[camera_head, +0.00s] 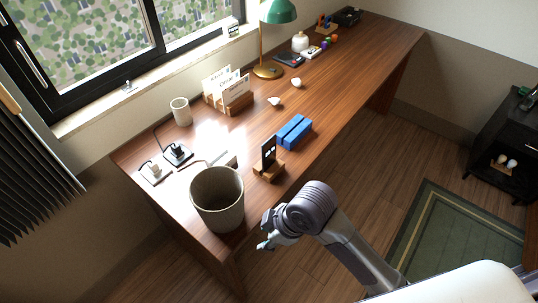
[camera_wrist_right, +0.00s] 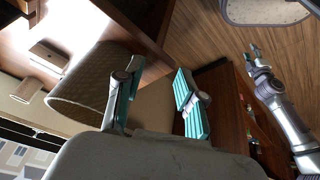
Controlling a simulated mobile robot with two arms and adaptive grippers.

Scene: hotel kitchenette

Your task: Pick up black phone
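The black phone (camera_head: 268,151) stands upright, leaning in a small wooden stand (camera_head: 269,170) near the front edge of the desk, in the head view. My right gripper (camera_head: 266,230) is just off the desk's front edge, nearer the camera than the phone and apart from it. In the wrist view, the right gripper (camera_wrist_right: 158,98) has its teal-padded fingers spread, with nothing between them. I cannot make out the phone in the wrist view. Another arm with a small gripper (camera_wrist_right: 256,60), probably my left one, shows there at the right; its finger state is unclear.
A grey woven bin (camera_head: 218,199) stands on the desk left of the phone, close to my right gripper; it also shows in the wrist view (camera_wrist_right: 92,85). A blue block-like object (camera_head: 294,131) lies behind the phone. A card holder, lamp (camera_head: 268,70) and cup are farther back.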

